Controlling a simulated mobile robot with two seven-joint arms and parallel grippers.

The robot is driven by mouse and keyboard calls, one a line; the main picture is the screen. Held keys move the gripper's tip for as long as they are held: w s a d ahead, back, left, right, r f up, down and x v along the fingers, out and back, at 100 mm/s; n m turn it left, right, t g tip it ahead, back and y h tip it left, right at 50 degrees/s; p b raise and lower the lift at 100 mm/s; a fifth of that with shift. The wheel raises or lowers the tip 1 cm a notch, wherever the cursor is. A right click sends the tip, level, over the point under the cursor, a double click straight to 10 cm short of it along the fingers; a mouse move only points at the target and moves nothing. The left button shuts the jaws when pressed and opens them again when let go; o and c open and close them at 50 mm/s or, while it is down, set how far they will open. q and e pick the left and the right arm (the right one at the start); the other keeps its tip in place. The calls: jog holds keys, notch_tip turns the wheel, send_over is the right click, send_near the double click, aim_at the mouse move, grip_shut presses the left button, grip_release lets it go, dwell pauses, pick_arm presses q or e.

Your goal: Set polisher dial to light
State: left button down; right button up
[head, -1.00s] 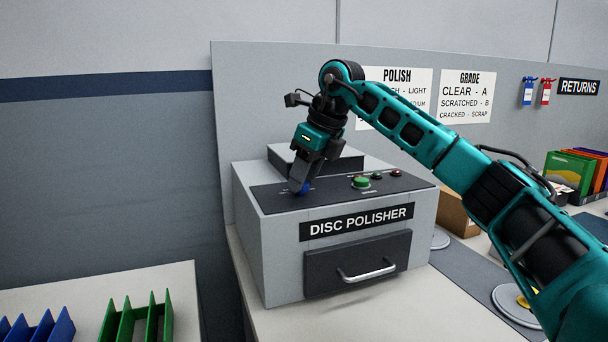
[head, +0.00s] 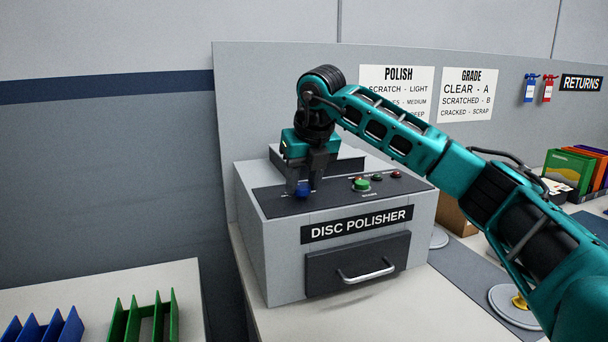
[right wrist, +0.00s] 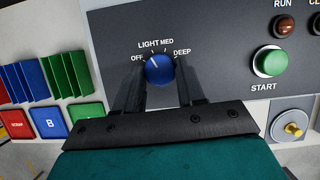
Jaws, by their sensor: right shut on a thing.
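The disc polisher (head: 280,240) is a light grey box with a dark top panel. Its blue dial (head: 302,191) sits at the left of the panel. In the right wrist view, the blue dial (right wrist: 160,73) has the labels OFF, LIGHT, MED and DEEP around it. A short white mark on the dial points up and left, toward the LIGHT side. My right gripper (head: 303,187) is shut on the dial from above, one finger on each side, as the right wrist view also shows (right wrist: 159,82). My left gripper is not in view.
A drawer with a handle (head: 366,273) is on the polisher's front. Blue and green racks (head: 140,318) stand at lower left. A POLISH sign (head: 398,80) hangs behind.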

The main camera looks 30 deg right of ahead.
jog(key=shift+m, duration=0.5)
jog(key=o, duration=1)
jog(key=shift+o, duration=0.2)
jog(key=shift+r, duration=0.1)
jog(key=p+v, duration=0.1)
jog(key=v, duration=1.1)
jog(key=shift+a+r, duration=0.3)
jog(key=shift+r, duration=0.1)
